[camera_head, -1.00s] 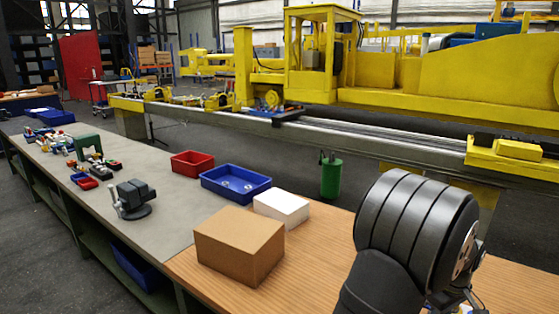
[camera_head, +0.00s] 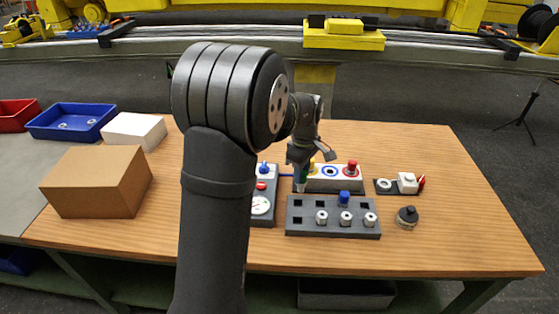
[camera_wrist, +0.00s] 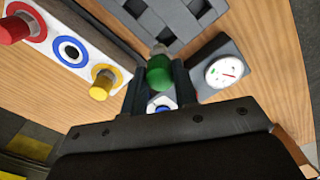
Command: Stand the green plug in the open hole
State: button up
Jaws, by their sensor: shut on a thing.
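My gripper (camera_head: 301,163) is shut on the green plug (camera_wrist: 159,74), which sits between the fingertips with a metallic stub at its far end. In the head view only a little of the plug (camera_head: 299,183) shows, just above the back left of the grey rack. A pale panel (camera_head: 342,184) stands behind the rack. It carries a red plug (camera_wrist: 14,30), a blue ring (camera_wrist: 70,50) with a dark open centre, and a yellow plug (camera_wrist: 103,81). In the head view the blue ring (camera_head: 330,171) lies right of my gripper. My gripper partly covers the panel's left end.
The grey rack (camera_head: 334,228) has square holes, a blue plug and several pale metallic pieces. A dial block (camera_head: 261,205) stands left of it. A black knob (camera_head: 407,216) and small block (camera_head: 406,182) are at right. A cardboard box (camera_head: 96,182) is far left. The table's right side is clear.

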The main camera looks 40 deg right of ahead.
jog(key=d+r, duration=0.2)
jog(key=d, duration=0.5)
jog(key=d+r, duration=0.3)
jog(key=d, duration=0.5)
jog(key=shift+w+a+f, duration=0.1)
jog(key=shift+w+f, duration=0.1)
jog(key=shift+f, duration=1.05)
jog(key=shift+w+a+f, duration=0.1)
jog(key=shift+w+f, duration=0.1)
jog(key=shift+f, duration=1)
jog(key=shift+f, duration=0.9)
jog(key=shift+f, duration=0.75)
jog(key=shift+d, duration=0.1)
jog(key=o, duration=1)
